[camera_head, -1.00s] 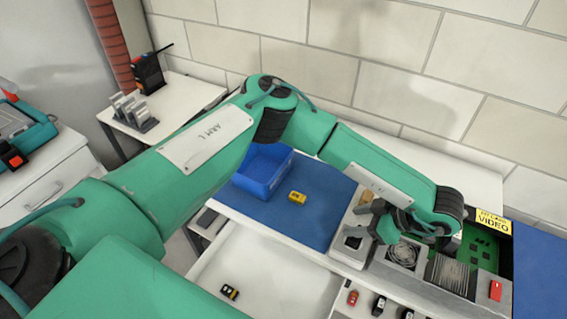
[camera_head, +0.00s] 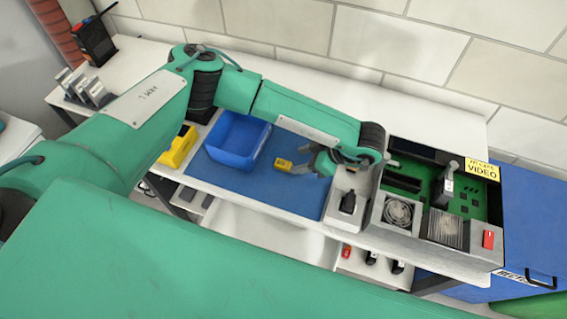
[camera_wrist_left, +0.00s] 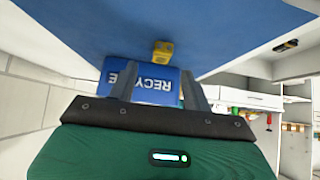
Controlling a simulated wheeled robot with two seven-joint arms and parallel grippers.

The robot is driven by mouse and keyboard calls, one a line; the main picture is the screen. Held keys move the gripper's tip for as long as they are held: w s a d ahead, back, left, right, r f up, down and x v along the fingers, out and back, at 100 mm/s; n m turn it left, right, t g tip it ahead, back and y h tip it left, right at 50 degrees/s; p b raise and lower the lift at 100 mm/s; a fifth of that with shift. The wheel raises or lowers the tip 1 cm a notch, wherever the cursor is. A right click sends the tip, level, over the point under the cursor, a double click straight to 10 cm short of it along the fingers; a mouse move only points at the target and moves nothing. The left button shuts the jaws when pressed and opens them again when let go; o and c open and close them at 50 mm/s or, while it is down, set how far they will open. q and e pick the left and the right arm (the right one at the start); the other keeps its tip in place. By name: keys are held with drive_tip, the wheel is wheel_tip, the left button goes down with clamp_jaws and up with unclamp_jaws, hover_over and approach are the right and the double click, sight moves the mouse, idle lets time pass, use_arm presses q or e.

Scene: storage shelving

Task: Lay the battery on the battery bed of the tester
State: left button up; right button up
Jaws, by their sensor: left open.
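A small yellow block (camera_head: 283,165), which looks like the battery, lies on the blue mat (camera_head: 240,185) just right of the blue bin. It also shows in the wrist view (camera_wrist_left: 162,50), ahead of my fingers and apart from them. My left gripper (camera_head: 310,162) is open and empty just to the right of the block, its fingers pointing toward it. A pale grey unit with a dark part on top (camera_head: 343,211), possibly the tester, stands right of the mat, partly behind my left wrist. Its bed cannot be made out clearly. My right gripper does not show.
The blue bin (camera_head: 236,142), marked RECY in the wrist view, stands on the mat close left of the block. A large grey unit with a green board (camera_head: 480,205) fills the bench's right. A yellow container (camera_head: 177,148) is at left. A pale drawer (camera_head: 265,228) lies below.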

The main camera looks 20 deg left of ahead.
sight(286, 164)
use_arm(q)
drive_tip(key=x, duration=0.5)
drive_tip(key=shift+s+f+p, duration=0.15)
drive_tip(key=shift+p, duration=0.15)
drive_tip(key=shift+d, duration=0.1)
clamp_jaws()
